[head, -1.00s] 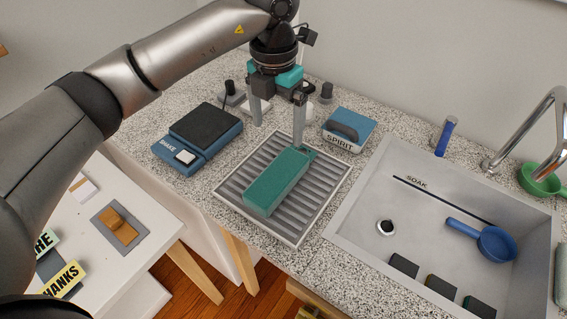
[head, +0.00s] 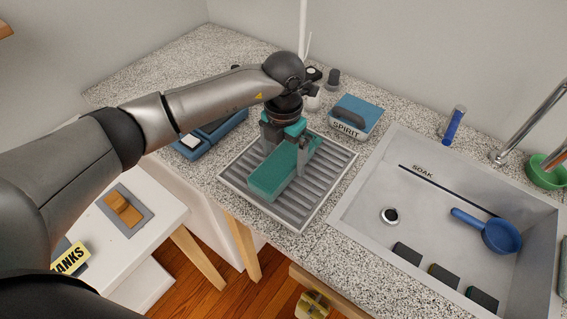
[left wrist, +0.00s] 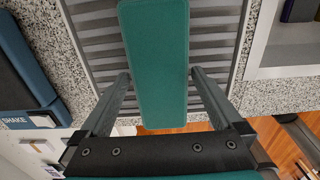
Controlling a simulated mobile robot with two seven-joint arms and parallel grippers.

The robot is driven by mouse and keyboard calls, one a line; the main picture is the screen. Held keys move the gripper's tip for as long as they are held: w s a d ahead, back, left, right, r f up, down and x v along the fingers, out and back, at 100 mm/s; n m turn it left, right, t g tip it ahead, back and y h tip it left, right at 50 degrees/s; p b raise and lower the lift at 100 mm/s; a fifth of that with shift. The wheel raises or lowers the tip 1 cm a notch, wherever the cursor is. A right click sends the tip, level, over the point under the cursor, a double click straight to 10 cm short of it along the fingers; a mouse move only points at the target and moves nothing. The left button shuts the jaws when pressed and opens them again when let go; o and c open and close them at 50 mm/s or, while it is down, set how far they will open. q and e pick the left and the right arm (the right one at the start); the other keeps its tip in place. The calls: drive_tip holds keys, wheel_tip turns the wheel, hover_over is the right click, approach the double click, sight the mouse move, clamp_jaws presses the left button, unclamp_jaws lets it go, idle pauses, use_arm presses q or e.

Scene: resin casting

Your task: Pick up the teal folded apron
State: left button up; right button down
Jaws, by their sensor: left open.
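The teal folded apron (head: 272,180) is a long, flat-topped block lying on a ribbed grey drain tray (head: 322,172). My left gripper (head: 285,164) is over it, pointing down and open. Its fingers stand on either side of the apron's long sides. In the left wrist view the apron (left wrist: 158,50) runs between the two fingertips (left wrist: 160,73), with a small gap showing at each side. My right gripper is not in view.
A blue SHAKE device (head: 205,135) is left of the tray, partly behind my arm. A blue SPIRIT box (head: 355,118) stands behind right. The sink (head: 425,225) with a blue scoop (head: 500,236) lies to the right. Bottles stand at the back.

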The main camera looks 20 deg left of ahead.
use_arm(q)
drive_tip(key=shift+f, duration=0.55)
drive_tip(key=c, duration=1.2)
drive_tip(key=shift+c, duration=0.2)
drive_tip(key=shift+r, duration=0.2)
